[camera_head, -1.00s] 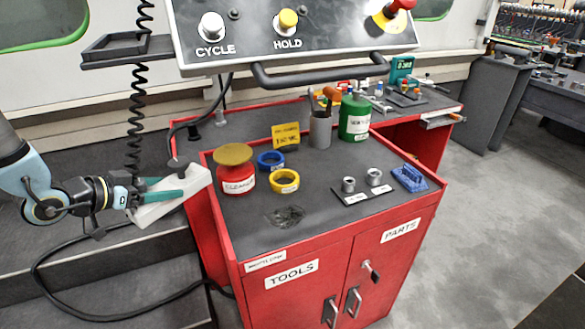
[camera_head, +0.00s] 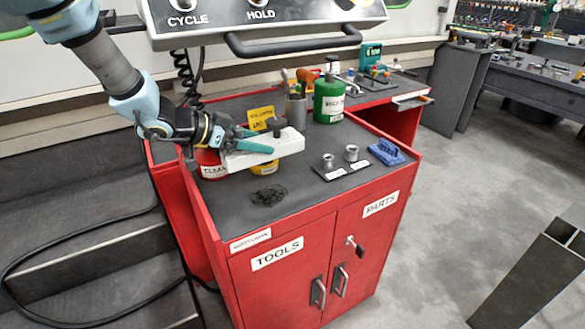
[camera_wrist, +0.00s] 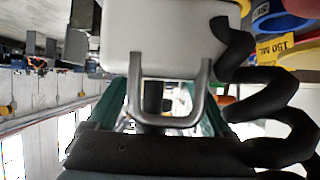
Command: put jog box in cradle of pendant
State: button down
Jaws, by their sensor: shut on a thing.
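The jog box (camera_head: 285,149) is a white box with a black knob on top. My gripper (camera_head: 262,141) is shut on it with teal fingers and holds it over the red cart's top, in front of the yellow sign. In the wrist view the pale box (camera_wrist: 165,35) fills the top centre, with a grey bracket and black coiled cable beside it. The pendant (camera_head: 215,38) is the grey panel with CYCLE and HOLD labels at the top. The dark cradle (camera_head: 124,25) shows partly at its left, mostly hidden by my arm.
The red tool cart (camera_head: 300,204) carries a green bottle (camera_head: 329,100), metal cylinders (camera_head: 329,162), a blue brush-like item (camera_head: 387,152) and partly hidden tape rolls. The pendant's handle bar (camera_head: 290,46) juts out above.

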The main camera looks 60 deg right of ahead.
jog(key=shift+d+f+p, duration=0.1)
jog(key=shift+f+p, duration=0.6)
jog(key=shift+f, duration=3.95)
jog(key=shift+f, duration=0.15)
grip_release()
jog(key=b+v, duration=0.2)
jog(key=v, duration=1)
